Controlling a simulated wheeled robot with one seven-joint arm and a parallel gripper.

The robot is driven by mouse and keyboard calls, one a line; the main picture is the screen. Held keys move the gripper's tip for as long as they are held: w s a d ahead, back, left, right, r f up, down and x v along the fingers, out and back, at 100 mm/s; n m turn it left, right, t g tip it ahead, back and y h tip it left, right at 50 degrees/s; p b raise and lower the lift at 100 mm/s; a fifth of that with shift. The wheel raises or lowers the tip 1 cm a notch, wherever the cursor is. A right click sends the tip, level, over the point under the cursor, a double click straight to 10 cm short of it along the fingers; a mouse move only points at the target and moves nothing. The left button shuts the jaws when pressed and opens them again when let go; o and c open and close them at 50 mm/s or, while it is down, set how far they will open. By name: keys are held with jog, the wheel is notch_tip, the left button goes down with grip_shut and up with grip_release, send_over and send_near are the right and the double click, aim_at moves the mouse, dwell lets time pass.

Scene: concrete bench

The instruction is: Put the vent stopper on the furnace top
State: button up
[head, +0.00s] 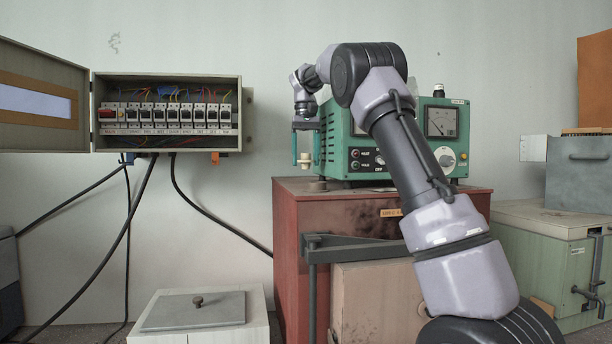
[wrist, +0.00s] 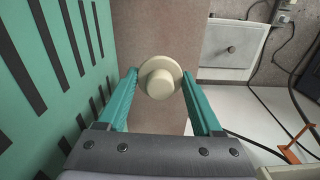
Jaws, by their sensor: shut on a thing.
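The vent stopper (head: 305,160) is a small cream piece. In the wrist view it shows as a round wide flange with a narrower knob (wrist: 160,82). My gripper (head: 305,163) is shut on it, and its teal fingers (wrist: 159,82) stand on either side of it. The gripper points down, with the stopper in the air above the left part of the furnace top (head: 295,187). The furnace is a red-brown scorched box with a pale door. Its top shows as a brown strip (wrist: 152,30) behind the stopper in the wrist view. I cannot make out a vent hole.
A green instrument case (head: 348,130) with a dial stands on the furnace top, close to the right of my gripper. An open breaker box (head: 170,140) with hanging cables is on the wall at left. A low white box (head: 258,328) with a grey lid stands in front.

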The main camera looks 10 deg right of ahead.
aim_at(306, 186)
jog(key=shift+f, duration=2.4)
jog(key=shift+f, duration=0.1)
jog(key=o, duration=1.4)
jog(key=shift+c, duration=0.2)
notch_tip(306, 186, up, 12)
jog(key=shift+r, duration=0.1)
